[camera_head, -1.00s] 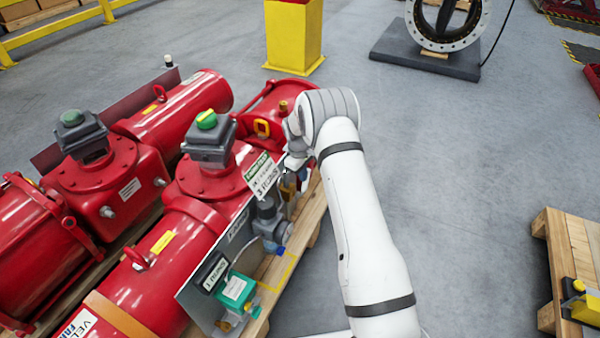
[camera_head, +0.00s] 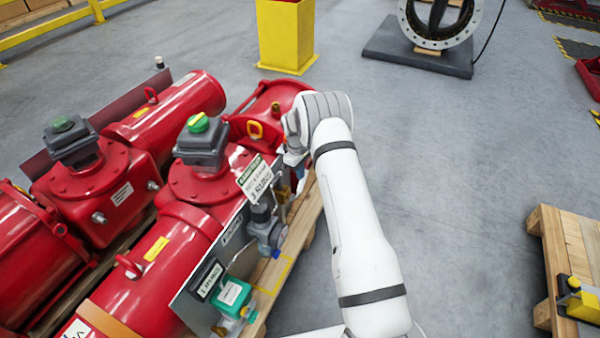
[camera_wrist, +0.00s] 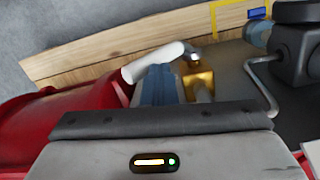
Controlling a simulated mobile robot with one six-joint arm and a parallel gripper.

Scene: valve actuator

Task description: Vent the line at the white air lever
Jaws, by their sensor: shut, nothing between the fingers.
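The white lever (camera_wrist: 150,64) shows in the wrist view as a rounded white handle, slanting up to the right towards a small metal fitting. My gripper (camera_wrist: 160,71) has its bluish fingers together with nothing between them. The fingertips lie right beside the lever and overlap its lower edge in the picture; I cannot tell whether they touch. A brass fitting (camera_wrist: 200,84) is just right of the fingers. In the head view my wrist hides the lever, beside the control panel (camera_head: 232,232) of the nearer red actuator (camera_head: 190,225).
A grey regulator (camera_head: 264,228) and a green box (camera_head: 233,294) sit below the gripper along the panel. A second red actuator (camera_head: 95,175) lies to the left. The wooden pallet (camera_head: 301,222) edges the floor.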

